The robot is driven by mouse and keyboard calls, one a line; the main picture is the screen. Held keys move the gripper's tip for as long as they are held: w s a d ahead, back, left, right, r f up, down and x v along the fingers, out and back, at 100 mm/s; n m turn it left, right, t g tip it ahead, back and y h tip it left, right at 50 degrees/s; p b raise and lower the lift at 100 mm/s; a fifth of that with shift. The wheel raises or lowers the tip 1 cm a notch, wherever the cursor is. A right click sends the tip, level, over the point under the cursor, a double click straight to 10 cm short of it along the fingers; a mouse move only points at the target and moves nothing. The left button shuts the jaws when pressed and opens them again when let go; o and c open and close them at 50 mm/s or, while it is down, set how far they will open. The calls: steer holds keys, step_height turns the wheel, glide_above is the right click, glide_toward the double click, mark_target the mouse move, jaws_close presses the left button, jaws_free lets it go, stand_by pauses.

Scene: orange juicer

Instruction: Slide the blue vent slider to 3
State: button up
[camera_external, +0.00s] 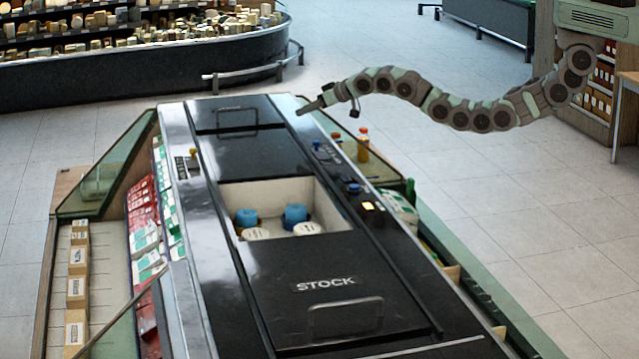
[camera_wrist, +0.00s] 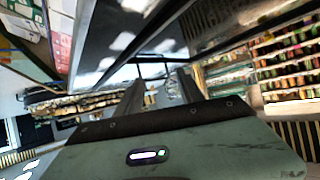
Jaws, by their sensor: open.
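Two small blue pieces sit on the dark right-hand rail of the counter unit: one at the far part (camera_external: 318,145) and one nearer (camera_external: 353,188). I cannot tell which is the vent slider, and no number 3 is legible. My gripper (camera_external: 308,107) is above the far right corner of the unit, beyond and left of both blue pieces and apart from them. In the wrist view my gripper (camera_wrist: 158,92) shows two spread fingers with nothing held between them. No blue slider can be made out in the wrist view.
An open bin (camera_external: 330,205) holds two blue-topped containers and white lids. A black STOCK lid (camera_external: 290,265) with a raised handle covers the near part. A yellow lit button (camera_external: 368,206) sits on the right rail. Orange-capped bottles (camera_external: 362,150) stand beside the unit.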

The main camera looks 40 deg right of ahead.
steer(key=s+a+r+g+h+b, duration=0.25)
steer(key=s+a+g, duration=0.2)
steer(key=s, duration=0.45)
steer(key=g, duration=0.2)
glide_toward(319, 142)
steer(key=shift+h, duration=0.35)
steer(key=x, duration=0.2)
steer(key=p+x, duration=0.1)
steer(key=x, duration=0.5)
steer(key=shift+w+a+p, duration=0.3)
steer(key=shift+w+p, duration=0.05)
steer(key=shift+w, duration=0.1)
steer(key=shift+c, duration=0.3)
jaws_close()
